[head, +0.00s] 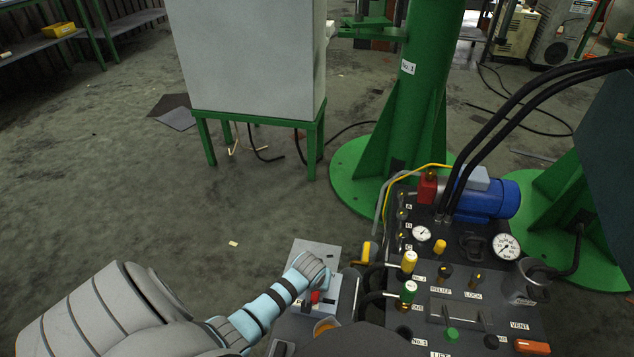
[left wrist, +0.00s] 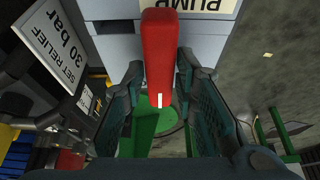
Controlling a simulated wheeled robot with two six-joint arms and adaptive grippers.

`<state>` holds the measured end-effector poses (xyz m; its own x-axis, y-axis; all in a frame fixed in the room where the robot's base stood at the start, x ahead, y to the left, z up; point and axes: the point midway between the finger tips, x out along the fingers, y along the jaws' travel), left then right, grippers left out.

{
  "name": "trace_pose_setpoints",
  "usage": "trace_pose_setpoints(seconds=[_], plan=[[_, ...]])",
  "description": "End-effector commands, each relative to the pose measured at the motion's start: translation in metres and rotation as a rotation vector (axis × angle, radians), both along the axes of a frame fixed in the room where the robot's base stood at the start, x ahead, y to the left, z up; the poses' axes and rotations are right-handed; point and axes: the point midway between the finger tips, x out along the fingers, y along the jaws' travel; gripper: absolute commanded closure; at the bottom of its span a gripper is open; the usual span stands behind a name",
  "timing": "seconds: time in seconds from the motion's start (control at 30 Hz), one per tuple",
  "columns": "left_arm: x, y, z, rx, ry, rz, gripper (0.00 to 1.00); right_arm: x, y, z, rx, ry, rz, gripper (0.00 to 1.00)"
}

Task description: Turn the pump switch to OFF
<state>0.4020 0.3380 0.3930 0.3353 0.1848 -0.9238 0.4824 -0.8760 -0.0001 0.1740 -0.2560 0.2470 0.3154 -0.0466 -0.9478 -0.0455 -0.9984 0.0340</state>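The pump switch has a red handle (left wrist: 158,52) that stands out towards the camera in the left wrist view. A plate with the word PUMP (left wrist: 203,5) shows upside down at the top edge. The switch's ON and OFF marks are not visible. My right gripper is not in view.
To the right of the switch box is a dark control panel (head: 470,312) with valves, gauges and hoses. A blue motor (head: 490,200) sits behind it. A green column (head: 420,110) and a grey cabinet (head: 245,60) stand further back. The floor to the left is mostly clear.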

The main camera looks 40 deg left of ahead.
Motion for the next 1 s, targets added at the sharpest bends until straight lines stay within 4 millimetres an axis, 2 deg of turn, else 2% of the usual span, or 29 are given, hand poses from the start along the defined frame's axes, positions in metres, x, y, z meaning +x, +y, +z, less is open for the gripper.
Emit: trace_pose_setpoints(seconds=[0.03, 0.1, 0.13, 0.4, 0.57, 0.67, 0.77, 1.0], plan=[[0.000, 0.000, 0.000, 0.000, 0.000, 0.000, 0.87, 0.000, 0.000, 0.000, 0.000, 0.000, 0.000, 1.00], [0.000, 0.000, 0.000, 0.000, 0.000, 0.000, 0.98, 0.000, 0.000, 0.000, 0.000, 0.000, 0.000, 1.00], [0.000, 0.000, 0.000, 0.000, 0.000, 0.000, 1.00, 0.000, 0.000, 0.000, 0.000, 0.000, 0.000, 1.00], [0.000, -0.001, 0.000, -0.001, 0.001, 0.016, 1.00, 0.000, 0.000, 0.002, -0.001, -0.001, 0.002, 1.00], [0.000, -0.001, 0.001, -0.002, 0.002, 0.068, 1.00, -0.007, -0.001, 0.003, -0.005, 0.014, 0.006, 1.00], [0.000, -0.002, 0.002, -0.002, 0.001, 0.122, 1.00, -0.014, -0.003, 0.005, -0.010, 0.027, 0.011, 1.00], [0.000, -0.002, 0.002, -0.003, 0.003, 0.191, 1.00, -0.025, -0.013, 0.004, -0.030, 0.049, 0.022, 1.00], [0.002, -0.003, 0.001, -0.002, 0.002, 0.406, 1.00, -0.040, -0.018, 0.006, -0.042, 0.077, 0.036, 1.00]])
